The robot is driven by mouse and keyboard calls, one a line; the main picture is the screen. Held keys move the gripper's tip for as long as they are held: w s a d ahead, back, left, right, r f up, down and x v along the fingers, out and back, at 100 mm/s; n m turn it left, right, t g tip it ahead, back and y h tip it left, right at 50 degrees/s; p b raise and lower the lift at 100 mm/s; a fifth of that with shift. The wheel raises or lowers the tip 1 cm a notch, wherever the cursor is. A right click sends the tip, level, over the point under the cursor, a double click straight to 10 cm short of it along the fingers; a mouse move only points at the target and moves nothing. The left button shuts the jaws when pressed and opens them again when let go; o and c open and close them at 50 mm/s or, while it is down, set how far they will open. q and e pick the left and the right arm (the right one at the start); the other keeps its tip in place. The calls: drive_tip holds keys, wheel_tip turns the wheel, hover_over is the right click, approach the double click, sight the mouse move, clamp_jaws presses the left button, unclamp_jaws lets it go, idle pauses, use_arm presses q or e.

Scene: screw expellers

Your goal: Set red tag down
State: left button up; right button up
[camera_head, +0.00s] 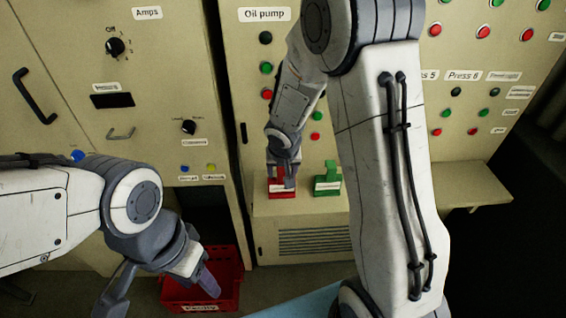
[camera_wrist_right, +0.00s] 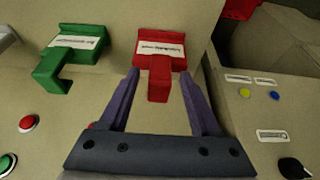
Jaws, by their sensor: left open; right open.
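The red tag (camera_head: 282,187) stands on the ledge of the control cabinet below the oil pump buttons. It has a white label and also shows in the right wrist view (camera_wrist_right: 160,52). My right gripper (camera_head: 283,172) is at the red tag. In the right wrist view its purple fingers (camera_wrist_right: 160,82) are open, one on each side of the tag's narrow stem. My left gripper (camera_head: 165,280) is open and empty at the lower left, near the red crate.
A green tag (camera_head: 327,181) stands beside the red tag on the ledge (camera_head: 315,206); it also shows in the wrist view (camera_wrist_right: 75,50). A red crate (camera_head: 232,262) is on the floor at the lower left. Buttons and knobs cover the cabinet faces.

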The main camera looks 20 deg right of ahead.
drive_tip(key=p+v, duration=0.2)
drive_tip(key=v, duration=1)
drive_tip(key=s+a+r+n+g+y, duration=0.1)
drive_tip(key=s+a+n, duration=0.4)
drive_tip(key=s, duration=0.7)
drive_tip(key=s+a+r+n+g+y, duration=0.1)
drive_tip(key=s+a+n+g, duration=0.2)
drive_tip(key=s+a+n, duration=0.2)
drive_tip(key=s+a, duration=0.3)
drive_tip(key=s, duration=0.4)
drive_tip(key=shift+r+n, duration=0.25)
drive_tip(key=shift+n, duration=0.05)
